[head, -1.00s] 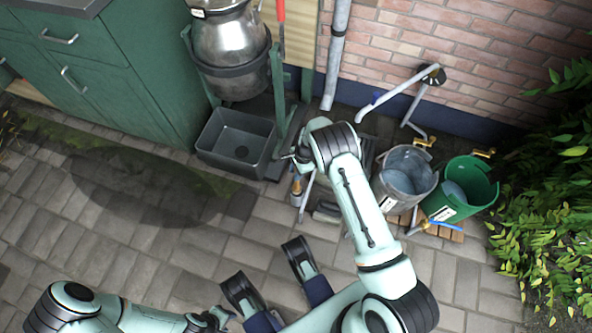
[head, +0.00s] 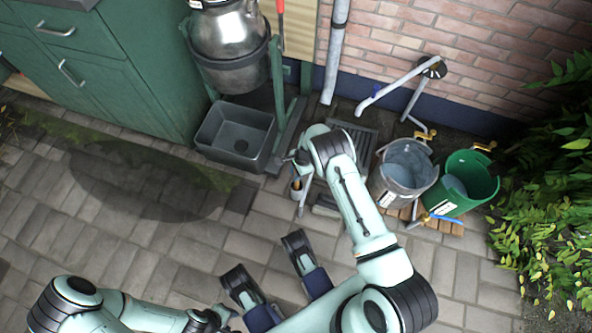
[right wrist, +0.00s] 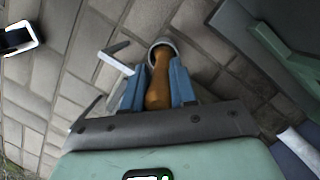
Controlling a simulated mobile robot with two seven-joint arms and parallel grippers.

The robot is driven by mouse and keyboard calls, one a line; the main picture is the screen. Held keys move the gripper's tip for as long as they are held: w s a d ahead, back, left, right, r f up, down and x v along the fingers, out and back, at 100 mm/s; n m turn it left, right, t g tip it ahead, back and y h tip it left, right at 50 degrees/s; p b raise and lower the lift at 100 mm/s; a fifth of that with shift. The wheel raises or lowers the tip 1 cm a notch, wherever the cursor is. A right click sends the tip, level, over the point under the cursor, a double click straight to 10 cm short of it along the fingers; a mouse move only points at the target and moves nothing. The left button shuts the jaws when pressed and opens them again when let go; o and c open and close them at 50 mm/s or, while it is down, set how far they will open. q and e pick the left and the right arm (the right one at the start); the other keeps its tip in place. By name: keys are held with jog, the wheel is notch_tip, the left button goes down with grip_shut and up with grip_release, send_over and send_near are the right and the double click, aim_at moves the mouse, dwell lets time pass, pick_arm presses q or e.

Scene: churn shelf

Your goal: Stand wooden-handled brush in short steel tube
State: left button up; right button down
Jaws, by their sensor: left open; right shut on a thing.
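My right gripper (right wrist: 156,88) is shut on the wooden-handled brush (right wrist: 158,75), whose brown handle runs between the blue fingers. The handle's far end meets a round grey rim, the short steel tube (right wrist: 163,42); the rim seems to surround it, but how deep it sits cannot be told. In the head view, the right gripper (head: 297,172) points down over the small tube (head: 297,192), mostly hidden by my wrist. The brush's bristle end is not visible. My left gripper (head: 222,317) is open and empty at the bottom edge, far from the tube.
A dark grey basin (head: 235,138) stands left of the tube, below a steel churn (head: 230,50). A grey bucket (head: 403,172) and a green bucket (head: 468,185) stand to the right. A slanted pipe (head: 398,88) is behind. Paving (head: 170,235) at left is clear.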

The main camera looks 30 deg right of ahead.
jog(key=shift+f, duration=0.25)
jog(key=c, duration=0.8)
grip_release()
pick_arm(q)
jog(key=w+d+r+t+p, duration=0.1)
jog(key=w+r+t+p, duration=0.1)
jog(key=w+r+p, duration=0.2)
jog(key=w, duration=0.3)
jog(key=shift+w+r+m+t, duration=0.3)
jog(key=shift+w+r+t, duration=0.05)
jog(key=shift+w+t, duration=0.05)
pick_arm(e)
jog(key=v, duration=1.3)
jog(key=shift+r, duration=0.15)
